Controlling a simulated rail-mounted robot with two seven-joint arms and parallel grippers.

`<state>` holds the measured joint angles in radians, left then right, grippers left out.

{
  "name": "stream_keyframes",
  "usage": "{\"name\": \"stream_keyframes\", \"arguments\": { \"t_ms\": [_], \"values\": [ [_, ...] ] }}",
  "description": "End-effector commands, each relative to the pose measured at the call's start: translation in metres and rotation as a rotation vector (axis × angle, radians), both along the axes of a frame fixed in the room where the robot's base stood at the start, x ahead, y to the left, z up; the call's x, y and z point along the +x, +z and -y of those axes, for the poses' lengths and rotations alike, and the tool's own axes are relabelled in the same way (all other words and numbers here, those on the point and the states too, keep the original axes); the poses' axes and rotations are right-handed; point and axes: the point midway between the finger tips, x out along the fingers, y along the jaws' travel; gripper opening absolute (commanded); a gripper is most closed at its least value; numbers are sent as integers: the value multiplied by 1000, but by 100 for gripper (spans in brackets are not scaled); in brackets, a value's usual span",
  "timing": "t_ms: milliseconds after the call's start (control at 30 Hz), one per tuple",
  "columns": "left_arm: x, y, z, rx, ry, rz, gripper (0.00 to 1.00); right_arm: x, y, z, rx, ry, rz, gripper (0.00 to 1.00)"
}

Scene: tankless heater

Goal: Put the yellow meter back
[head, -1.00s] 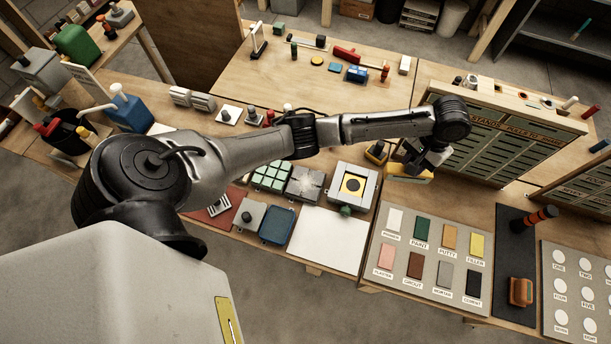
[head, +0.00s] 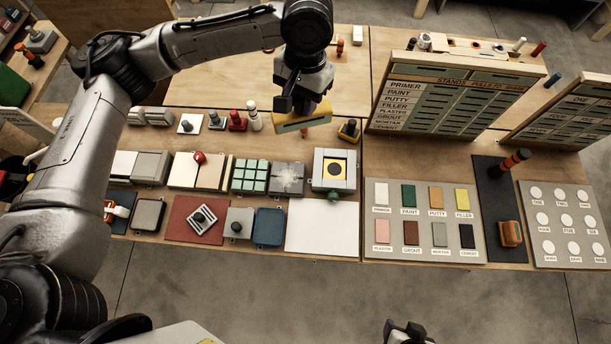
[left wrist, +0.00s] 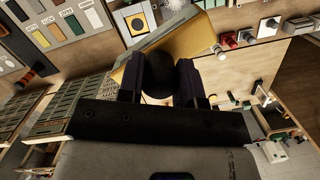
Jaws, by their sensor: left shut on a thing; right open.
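The yellow meter (head: 303,119) is a yellow box with a pale front face, held in the air over the back part of the workbench in the head view. My left gripper (head: 303,98) comes down from above and is shut on it by its dark top part. In the left wrist view the yellow meter (left wrist: 170,50) shows beyond the two fingers, with a round black knob between them. My right gripper (head: 408,332) shows only at the bottom edge of the head view, open and empty, away from the bench.
A grey-framed box with a yellow panel and black disc (head: 335,170) stands just in front. A small yellow-and-black block (head: 349,130) is beside the meter. The slotted board (head: 450,95) stands to the right. The white sheet (head: 322,228) is bare.

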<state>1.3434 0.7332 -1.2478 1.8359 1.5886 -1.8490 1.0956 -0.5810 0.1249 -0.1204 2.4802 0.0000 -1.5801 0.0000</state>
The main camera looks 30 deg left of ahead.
Motion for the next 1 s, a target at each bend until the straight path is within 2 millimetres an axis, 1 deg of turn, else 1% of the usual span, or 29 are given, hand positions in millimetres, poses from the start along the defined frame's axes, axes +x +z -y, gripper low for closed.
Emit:
{"name": "stream_keyframes", "arguments": {
  "t_ms": [533, 667, 767, 867, 900, 967, 1000],
  "values": [
    [0, 0, 0, -1, 1, 2, 0, 0, 0, -2, 9, -6, -1, 62],
    [-3, -11, 0, 0, 0, 0, 0, 0, -4, -2, 8, -7, -1, 62],
    [-10, -35, 0, 1, -1, -4, 0, 0, -11, -2, 8, -6, -1, 62],
    [-22, -72, 4, 0, -10, -5, 0, 0, -22, -2, 7, -5, 0, 62],
    [-28, -89, 7, 0, -16, -7, 0, 0, -27, -2, 7, -5, 0, 62],
    [-39, -115, 11, -1, -26, -6, 0, 0, -34, -1, 5, -4, 0, 62],
    [-47, -132, 14, -1, -31, -7, 0, 0, -38, -1, 4, -3, 0, 62]
  ]
}}
